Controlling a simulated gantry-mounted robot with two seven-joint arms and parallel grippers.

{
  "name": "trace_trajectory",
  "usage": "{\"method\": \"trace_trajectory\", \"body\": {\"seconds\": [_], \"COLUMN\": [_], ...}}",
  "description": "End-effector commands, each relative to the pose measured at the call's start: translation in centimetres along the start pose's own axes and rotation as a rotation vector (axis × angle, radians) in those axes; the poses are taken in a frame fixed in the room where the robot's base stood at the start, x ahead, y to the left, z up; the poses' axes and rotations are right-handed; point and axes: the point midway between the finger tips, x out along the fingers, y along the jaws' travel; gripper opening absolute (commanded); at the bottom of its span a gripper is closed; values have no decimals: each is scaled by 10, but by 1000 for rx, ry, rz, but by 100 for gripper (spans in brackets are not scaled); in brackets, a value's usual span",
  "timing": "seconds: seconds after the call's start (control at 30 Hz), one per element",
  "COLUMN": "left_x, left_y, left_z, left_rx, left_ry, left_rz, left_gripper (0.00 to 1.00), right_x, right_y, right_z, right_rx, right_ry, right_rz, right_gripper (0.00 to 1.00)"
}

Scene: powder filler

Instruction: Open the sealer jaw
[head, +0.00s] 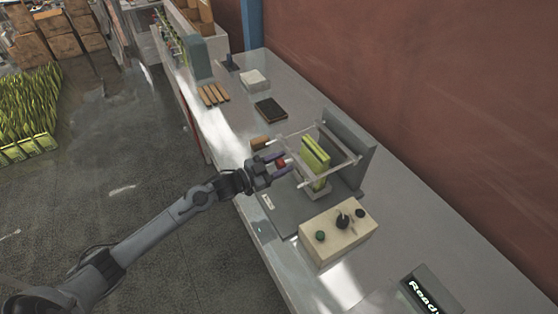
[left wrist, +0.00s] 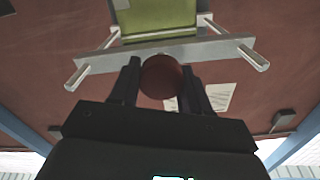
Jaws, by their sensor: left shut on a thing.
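The sealer (head: 349,143) stands on the long grey counter, with a grey upright back plate. Its jaw is a light metal frame (head: 345,162) that reaches forward around a green pouch (head: 316,151). A dark red round knob (head: 281,163) sits at the front of the frame. My left gripper (head: 277,166) is shut on this knob. In the left wrist view the knob (left wrist: 161,76) sits between the two dark fingers, just below the frame's metal bar (left wrist: 165,50), with the green pouch (left wrist: 160,18) beyond. My right gripper is not in view.
A beige control box (head: 337,229) with knobs stands in front of the sealer, and a "Ready" display (head: 424,291) is at lower right. A black flat block (head: 270,109) and brown strips (head: 213,94) lie farther back. A red wall (head: 420,80) runs behind the counter.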

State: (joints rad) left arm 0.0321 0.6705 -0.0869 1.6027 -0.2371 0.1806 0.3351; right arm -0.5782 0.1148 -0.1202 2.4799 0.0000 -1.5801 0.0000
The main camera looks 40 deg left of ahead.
Motion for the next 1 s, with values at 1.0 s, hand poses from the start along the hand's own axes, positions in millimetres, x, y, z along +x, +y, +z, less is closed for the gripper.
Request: {"method": "trace_trajectory", "body": {"seconds": [1.0], "left_x": [-60], "left_y": [1], "left_z": [2], "left_rx": [0], "left_ry": [-4], "left_rz": [1], "left_gripper": [68], "right_x": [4], "right_y": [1], "right_z": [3], "right_rx": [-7], "right_ry": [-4], "right_rz": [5], "right_gripper": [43]}}
